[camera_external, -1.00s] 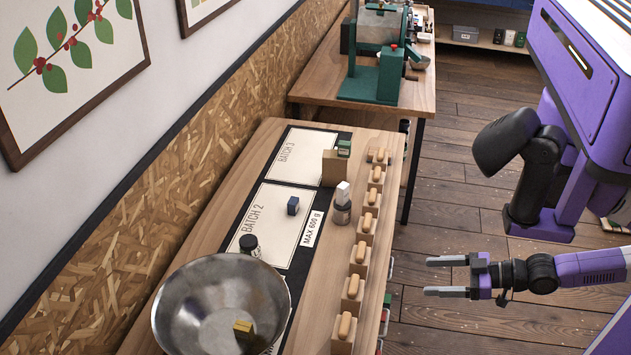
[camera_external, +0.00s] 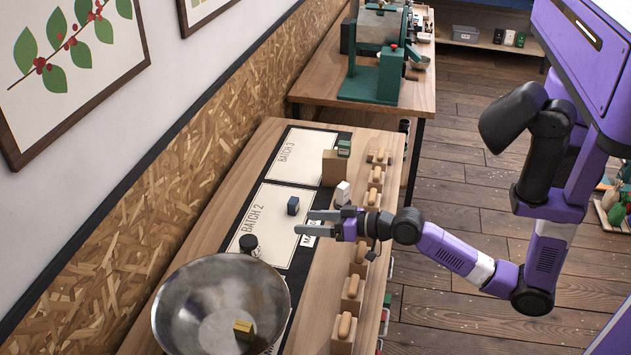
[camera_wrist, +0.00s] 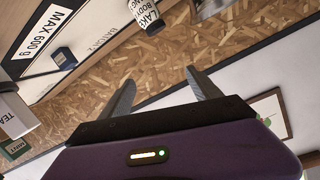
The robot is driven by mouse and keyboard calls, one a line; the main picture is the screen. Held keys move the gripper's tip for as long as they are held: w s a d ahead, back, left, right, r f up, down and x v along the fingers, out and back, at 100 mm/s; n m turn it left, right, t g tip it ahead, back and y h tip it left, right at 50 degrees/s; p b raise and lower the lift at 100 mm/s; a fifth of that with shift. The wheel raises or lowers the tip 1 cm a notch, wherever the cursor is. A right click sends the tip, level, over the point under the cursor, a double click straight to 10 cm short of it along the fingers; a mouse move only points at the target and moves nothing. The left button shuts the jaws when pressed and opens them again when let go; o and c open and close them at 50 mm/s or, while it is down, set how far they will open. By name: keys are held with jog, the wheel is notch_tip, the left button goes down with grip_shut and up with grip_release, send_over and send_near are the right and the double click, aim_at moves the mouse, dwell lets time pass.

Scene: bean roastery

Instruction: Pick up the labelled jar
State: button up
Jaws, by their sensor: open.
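A small jar with a dark lid (camera_external: 249,242) stands beside the metal bowl, which hides part of it. A jar with printed lettering and a dark lid (camera_wrist: 148,18) shows at the top of the wrist view, cut off by the edge. My gripper (camera_external: 312,223) is open and empty over the bench, to the right of and farther back than the dark-lidded jar, apart from it. Both fingers also show spread in the wrist view (camera_wrist: 160,82), with nothing between them.
The wide metal bowl (camera_external: 185,300) holds a small yellow block (camera_external: 243,327). A dark blue block (camera_external: 293,205) lies on the Batch 2 sheet (camera_external: 262,207). Wooden holders (camera_external: 352,287) line the right edge.

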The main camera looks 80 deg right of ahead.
jog(key=w+r, duration=0.3)
jog(key=w, duration=0.3)
jog(key=n+g+y+b, duration=0.1)
jog(key=n+g+b, duration=0.1)
jog(key=n, duration=0.3)
send_near(248, 240)
jog(key=x, duration=0.4)
jog(key=shift+p+x, duration=0.8)
jog(key=shift+x, duration=2.3)
grip_shut()
